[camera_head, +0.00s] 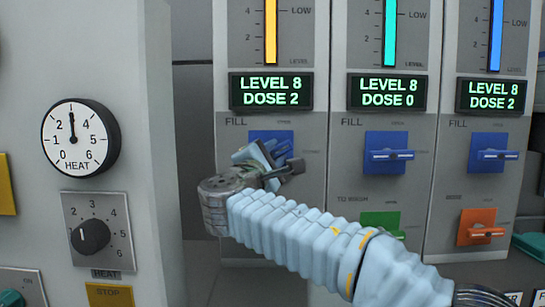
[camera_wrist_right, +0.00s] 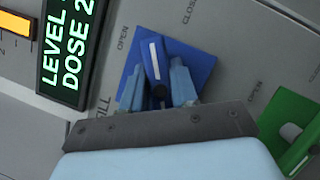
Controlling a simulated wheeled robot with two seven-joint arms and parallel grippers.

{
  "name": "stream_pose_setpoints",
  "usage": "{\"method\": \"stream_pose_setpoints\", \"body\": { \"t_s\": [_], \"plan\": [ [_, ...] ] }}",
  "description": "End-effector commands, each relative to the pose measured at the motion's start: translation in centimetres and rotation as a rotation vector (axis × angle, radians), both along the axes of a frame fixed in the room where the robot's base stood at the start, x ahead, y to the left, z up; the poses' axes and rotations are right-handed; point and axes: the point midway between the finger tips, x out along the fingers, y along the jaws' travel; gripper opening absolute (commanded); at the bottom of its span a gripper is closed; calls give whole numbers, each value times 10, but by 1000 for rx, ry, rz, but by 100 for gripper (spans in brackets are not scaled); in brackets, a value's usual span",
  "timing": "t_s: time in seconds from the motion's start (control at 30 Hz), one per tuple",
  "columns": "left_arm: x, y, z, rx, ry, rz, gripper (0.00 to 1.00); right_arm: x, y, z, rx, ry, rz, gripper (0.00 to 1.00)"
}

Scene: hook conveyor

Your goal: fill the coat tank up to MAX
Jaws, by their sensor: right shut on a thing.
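The left tank panel has a yellow level column (camera_head: 271,28) and a display (camera_head: 271,92) reading LEVEL 8, DOSE 2. Below it, under FILL, is a blue valve plate (camera_head: 285,137), also in the right wrist view (camera_wrist_right: 202,62). My right gripper (camera_head: 268,160) covers much of it. In the right wrist view its fingers (camera_wrist_right: 157,92) are shut on the blue valve handle (camera_wrist_right: 152,55), which has a white stripe. OPEN and CLOSED labels flank the plate's top. I cannot read which tank is coat. The left gripper is not in view.
Two more panels stand to the right, with a teal column (camera_head: 390,30) and a blue column (camera_head: 496,35). Their fill valves (camera_head: 388,155) (camera_head: 495,155) have level handles. Green (camera_head: 380,219) and orange (camera_head: 481,226) valves sit below. A heat gauge (camera_head: 75,138) and knob (camera_head: 90,237) are at left.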

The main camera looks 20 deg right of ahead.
Motion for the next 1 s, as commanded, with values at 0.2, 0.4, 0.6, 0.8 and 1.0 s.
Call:
{"method": "stream_pose_setpoints", "body": {
  "t_s": [0.2, 0.4, 0.6, 0.8, 1.0],
  "plan": [
    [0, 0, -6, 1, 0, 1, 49, 0, 0, -3, 162, -45, -1, 0],
    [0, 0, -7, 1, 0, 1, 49, 0, 0, -3, 300, -84, -1, 0],
    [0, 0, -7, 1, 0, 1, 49, 0, 0, -4, 403, -113, -2, 0],
    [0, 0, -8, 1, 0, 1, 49, 0, 0, -4, 459, -128, -1, 0],
    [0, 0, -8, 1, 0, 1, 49, 0, 0, -4, 477, -133, -1, 0]
  ]
}}
